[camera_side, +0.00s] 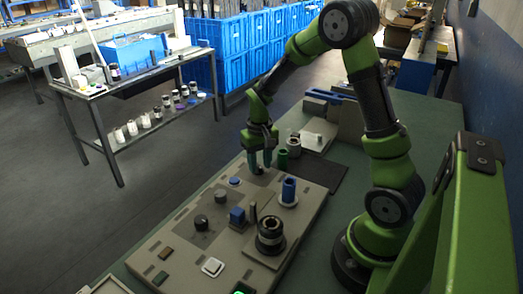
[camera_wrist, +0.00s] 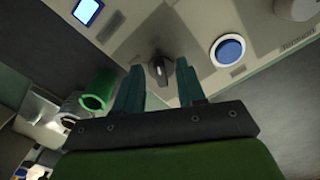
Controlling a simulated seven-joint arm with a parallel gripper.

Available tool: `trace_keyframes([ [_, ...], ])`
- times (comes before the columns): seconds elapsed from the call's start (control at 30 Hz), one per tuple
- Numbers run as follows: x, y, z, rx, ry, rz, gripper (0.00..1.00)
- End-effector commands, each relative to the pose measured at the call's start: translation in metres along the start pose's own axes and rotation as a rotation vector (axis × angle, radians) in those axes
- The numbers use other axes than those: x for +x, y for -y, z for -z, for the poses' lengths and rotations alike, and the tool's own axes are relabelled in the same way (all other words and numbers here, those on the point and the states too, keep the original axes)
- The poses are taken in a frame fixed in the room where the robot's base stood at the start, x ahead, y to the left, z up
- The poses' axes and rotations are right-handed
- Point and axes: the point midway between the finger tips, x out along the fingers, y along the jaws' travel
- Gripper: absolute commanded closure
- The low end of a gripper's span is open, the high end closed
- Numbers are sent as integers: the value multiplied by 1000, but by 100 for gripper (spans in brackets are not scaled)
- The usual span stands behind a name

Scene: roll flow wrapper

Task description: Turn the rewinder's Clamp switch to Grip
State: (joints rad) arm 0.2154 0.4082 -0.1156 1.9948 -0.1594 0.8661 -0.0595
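A small dark switch knob (camera_wrist: 158,68) sits on the beige panel (camera_wrist: 135,45) in the wrist view, with a narrow raised grip. It lies between and just beyond the fingertips of my gripper (camera_wrist: 159,64). My gripper is open, with a teal finger on each side and a gap around the knob; contact is not visible. In the side view my gripper (camera_side: 260,161) points down at the far end of the panel (camera_side: 170,232), and the fingers mostly hide the knob. I cannot read any label or the switch's setting.
A round blue button (camera_wrist: 229,50) and a lit blue screen (camera_wrist: 88,9) flank the knob. Other dark knobs (camera_side: 220,196), a blue cylinder (camera_side: 289,189) and a black round fixture (camera_side: 270,234) rise from the panel.

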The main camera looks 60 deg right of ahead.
Motion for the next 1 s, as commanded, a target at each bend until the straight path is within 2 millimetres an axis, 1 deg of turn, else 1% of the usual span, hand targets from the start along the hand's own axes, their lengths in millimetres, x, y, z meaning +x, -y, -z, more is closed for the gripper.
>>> trace_keyframes([
  [0.17,-31,1,1,-2,-9,2,61],
  [0.4,-90,0,1,0,-9,2,61],
  [0.6,-134,0,1,1,-7,1,61],
  [0.7,-149,0,1,0,-6,1,61],
  [0.8,-159,0,1,1,-5,1,61],
  [1.0,-165,0,0,0,-2,0,61],
])
